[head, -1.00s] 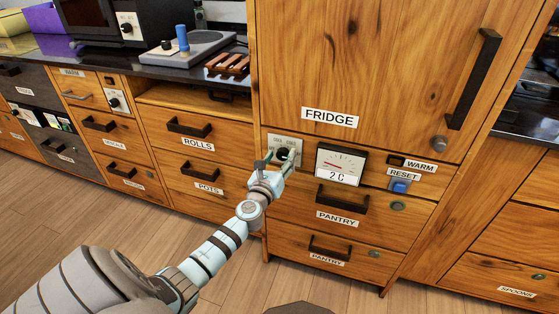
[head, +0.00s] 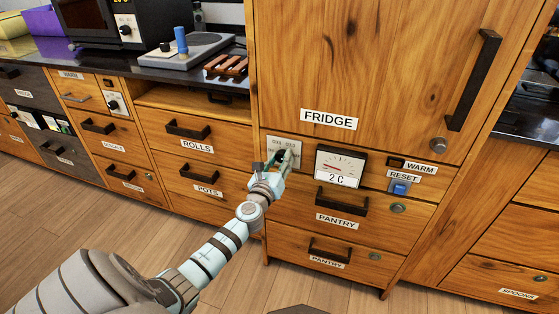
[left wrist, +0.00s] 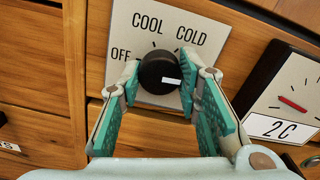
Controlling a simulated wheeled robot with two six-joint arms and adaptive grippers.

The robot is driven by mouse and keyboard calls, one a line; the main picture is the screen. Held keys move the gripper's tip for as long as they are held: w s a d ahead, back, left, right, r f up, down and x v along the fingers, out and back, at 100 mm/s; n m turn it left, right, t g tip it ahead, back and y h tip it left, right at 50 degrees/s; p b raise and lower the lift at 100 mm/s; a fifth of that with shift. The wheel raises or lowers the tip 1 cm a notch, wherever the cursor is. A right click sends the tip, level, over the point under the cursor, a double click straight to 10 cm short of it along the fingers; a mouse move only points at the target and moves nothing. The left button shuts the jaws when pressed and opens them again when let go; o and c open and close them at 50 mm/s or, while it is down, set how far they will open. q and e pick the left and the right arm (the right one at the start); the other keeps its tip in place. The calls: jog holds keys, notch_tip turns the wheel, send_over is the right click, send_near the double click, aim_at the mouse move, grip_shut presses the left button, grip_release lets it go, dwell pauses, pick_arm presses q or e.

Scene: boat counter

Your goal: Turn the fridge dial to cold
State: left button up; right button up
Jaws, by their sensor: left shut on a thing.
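The fridge dial is a round black knob (left wrist: 152,78) with a white mark, on a pale plate (left wrist: 128,28) reading OFF, COOL and COLD. In the left wrist view its mark points right and slightly down, below the COLD label. My left gripper (head: 276,160) is at the dial below the FRIDGE label (head: 329,119). Its green-padded fingers (left wrist: 168,88) are on either side of the knob, shut on it. In the head view the fingers partly hide the dial and plate. My right gripper is not in view.
A gauge (head: 340,166) reading 2 C is just right of the dial plate. A blue RESET button (head: 399,188) and the WARM label (head: 420,169) are farther right. A black PANTRY handle (head: 341,200) sticks out below. Open floor lies in front.

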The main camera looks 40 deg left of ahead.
pick_arm(q)
jog(key=n+b, duration=0.1)
jog(key=n, duration=0.5)
jog(key=shift+f+n+b, duration=0.15)
jog(key=shift+n+b, duration=0.15)
jog(key=n, duration=0.3)
jog(key=shift+b, duration=0.4)
jog(key=shift+n, duration=0.6)
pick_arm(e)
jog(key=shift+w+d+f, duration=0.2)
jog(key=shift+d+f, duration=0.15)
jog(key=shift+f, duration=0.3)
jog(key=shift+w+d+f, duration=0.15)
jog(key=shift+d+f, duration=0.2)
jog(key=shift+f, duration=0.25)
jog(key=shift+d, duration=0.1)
pick_arm(q)
jog(key=o, duration=1.1)
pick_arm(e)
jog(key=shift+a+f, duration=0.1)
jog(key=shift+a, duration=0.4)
pick_arm(q)
jog(key=shift+o, duration=0.2)
jog(key=v, duration=1.2)
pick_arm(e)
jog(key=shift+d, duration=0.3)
